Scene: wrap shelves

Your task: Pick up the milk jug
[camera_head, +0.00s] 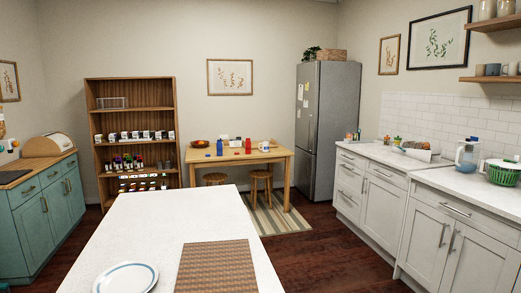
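I cannot single out the milk jug for sure. A small white container with a blue mark (264,146) stands at the right of the wooden table (268,155) against the back wall; it is too small to identify. A clear pitcher with a blue lid or handle (466,155) stands on the right counter. Neither of my grippers is in view.
A white island (170,215) with a plate (125,277) and a woven mat (217,268) fills the foreground. A wooden shelf (130,85), a fridge (333,130) and stools stand behind. Dark floor (325,250) lies open between the island and the right cabinets (375,203).

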